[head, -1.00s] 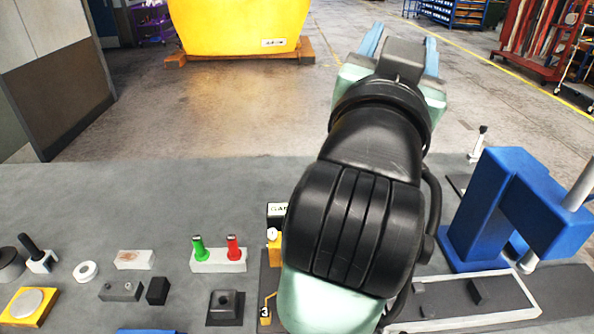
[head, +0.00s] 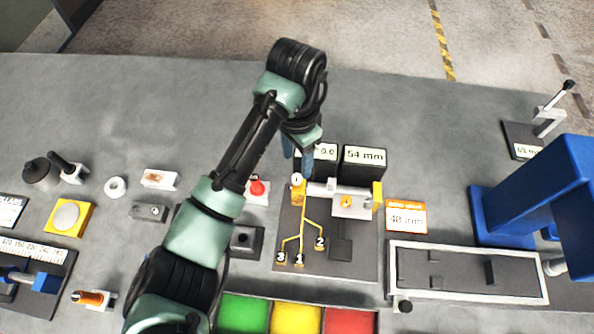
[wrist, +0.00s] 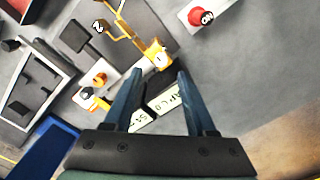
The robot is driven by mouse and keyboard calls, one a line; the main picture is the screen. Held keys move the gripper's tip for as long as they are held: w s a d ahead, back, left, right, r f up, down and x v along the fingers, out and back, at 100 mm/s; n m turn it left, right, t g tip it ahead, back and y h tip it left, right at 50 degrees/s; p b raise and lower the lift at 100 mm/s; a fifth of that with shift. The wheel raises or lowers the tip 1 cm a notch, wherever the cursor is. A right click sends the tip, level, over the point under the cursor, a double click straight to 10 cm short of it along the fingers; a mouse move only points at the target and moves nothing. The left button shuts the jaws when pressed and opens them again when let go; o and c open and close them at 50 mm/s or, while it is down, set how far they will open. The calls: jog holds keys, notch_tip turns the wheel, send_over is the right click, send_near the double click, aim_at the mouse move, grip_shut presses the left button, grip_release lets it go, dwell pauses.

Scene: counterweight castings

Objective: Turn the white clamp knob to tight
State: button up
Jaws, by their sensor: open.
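The white clamp knob (head: 297,180) is a small round knob on a yellow block at the left end of the gauge fixture. In the wrist view the white knob (wrist: 159,58) shows just beyond my fingertips, roughly midway between them. My gripper (head: 299,160) is above and behind the knob, with its blue fingers pointing down and partly hidden by my wrist. In the wrist view my gripper (wrist: 160,73) is open, with nothing between the fingers. I cannot tell its exact height over the knob. The knob's tight mark cannot be made out.
Black display boxes, one reading 54 mm (head: 363,163), stand close behind the fixture. A blue press (head: 540,205) and framed tray (head: 465,294) are farther right.

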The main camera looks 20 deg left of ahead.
aim_at(297, 177)
notch_tip(297, 177, down, 7)
jog(key=shift+w+r+p, duration=0.1)
jog(key=shift+p, duration=0.4)
grip_shut()
